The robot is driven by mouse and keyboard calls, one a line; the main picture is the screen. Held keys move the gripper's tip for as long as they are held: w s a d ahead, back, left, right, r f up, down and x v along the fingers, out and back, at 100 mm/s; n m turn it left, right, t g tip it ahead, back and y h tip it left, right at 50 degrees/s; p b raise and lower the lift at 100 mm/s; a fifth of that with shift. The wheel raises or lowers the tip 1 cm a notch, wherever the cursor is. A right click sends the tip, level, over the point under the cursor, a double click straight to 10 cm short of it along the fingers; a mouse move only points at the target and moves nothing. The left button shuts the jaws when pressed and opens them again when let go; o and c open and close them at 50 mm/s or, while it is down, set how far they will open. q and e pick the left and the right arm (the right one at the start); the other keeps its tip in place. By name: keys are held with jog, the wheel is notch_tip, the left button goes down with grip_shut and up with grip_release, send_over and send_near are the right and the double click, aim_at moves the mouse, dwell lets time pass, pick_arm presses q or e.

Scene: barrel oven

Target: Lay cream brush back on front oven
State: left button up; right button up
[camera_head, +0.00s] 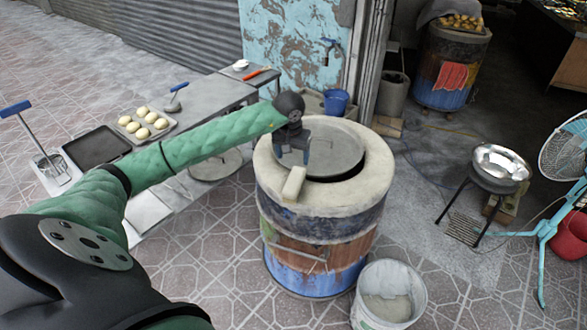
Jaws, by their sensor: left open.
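The cream brush (293,185) is a small pale block lying on the near-left rim of the front oven (340,198). The oven is a round barrel with a pale, thick top rim and worn blue and brown sides. A grey round lid (335,148) covers most of its mouth, with a dark gap along the near right. My left gripper (292,160) is open, pointing down, at the far end of the brush. I cannot tell whether its fingers touch the brush. My right gripper is not in view.
A white bucket (388,296) stands at the oven's front right. A table (213,97) with a tray of dough balls (145,124) is at the left. A metal bowl on a stand (500,168) and a blue fan (563,150) are at the right. A second barrel oven (449,65) stands behind.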

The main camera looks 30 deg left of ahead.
pick_arm(q)
jog(key=shift+s+r, duration=0.15)
jog(key=shift+r, duration=1)
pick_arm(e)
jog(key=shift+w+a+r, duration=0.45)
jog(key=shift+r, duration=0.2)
